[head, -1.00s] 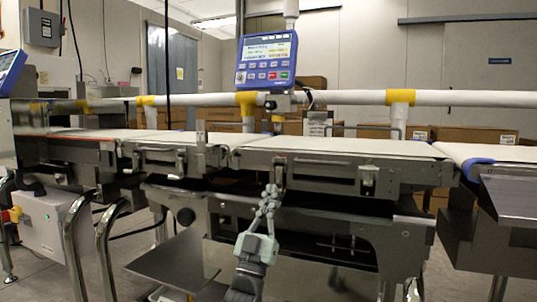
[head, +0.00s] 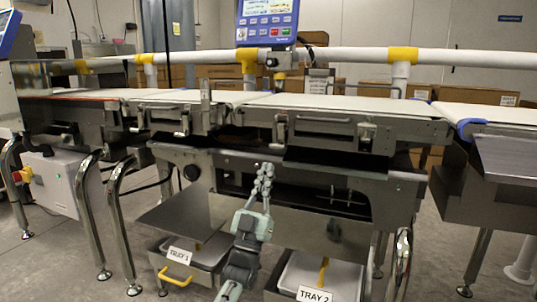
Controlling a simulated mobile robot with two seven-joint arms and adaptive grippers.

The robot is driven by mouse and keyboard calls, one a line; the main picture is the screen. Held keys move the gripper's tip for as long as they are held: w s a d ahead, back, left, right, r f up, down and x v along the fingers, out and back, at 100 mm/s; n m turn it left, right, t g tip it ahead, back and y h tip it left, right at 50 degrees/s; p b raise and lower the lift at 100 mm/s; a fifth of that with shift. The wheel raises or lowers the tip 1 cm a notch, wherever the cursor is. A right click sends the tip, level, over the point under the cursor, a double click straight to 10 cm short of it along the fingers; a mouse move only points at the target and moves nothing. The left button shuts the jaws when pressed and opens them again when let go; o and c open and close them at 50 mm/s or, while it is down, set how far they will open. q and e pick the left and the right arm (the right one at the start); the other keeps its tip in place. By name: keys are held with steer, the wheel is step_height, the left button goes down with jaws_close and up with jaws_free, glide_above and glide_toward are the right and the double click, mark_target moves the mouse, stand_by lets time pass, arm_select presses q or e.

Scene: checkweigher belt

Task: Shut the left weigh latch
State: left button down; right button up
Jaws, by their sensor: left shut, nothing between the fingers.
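The left weigh latch (head: 280,130) is a small metal latch with a narrow upright handle, on the front rail of the middle belt unit, at its left end. I cannot tell from here whether its handle is fully seated. A second latch (head: 367,134) sits further right on the same rail. My left gripper (head: 264,172) is shut and empty, its fingers pointing up. In the picture it is below and slightly left of the left weigh latch, with a visible gap between them. My right gripper is not in view.
A white belt (head: 330,103) runs across above the latches. A blue control panel (head: 268,20) stands behind it. A metal shelf (head: 185,215) juts out at lower left. Trays labelled TRAY 1 (head: 178,256) and TRAY 2 (head: 314,294) sit below. Chrome legs (head: 118,225) stand at left.

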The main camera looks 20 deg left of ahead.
arm_select(q)
steer(key=f, duration=0.1)
steer(key=s+f, duration=0.1)
steer(key=f, duration=0.1)
steer(key=shift+f, duration=0.15)
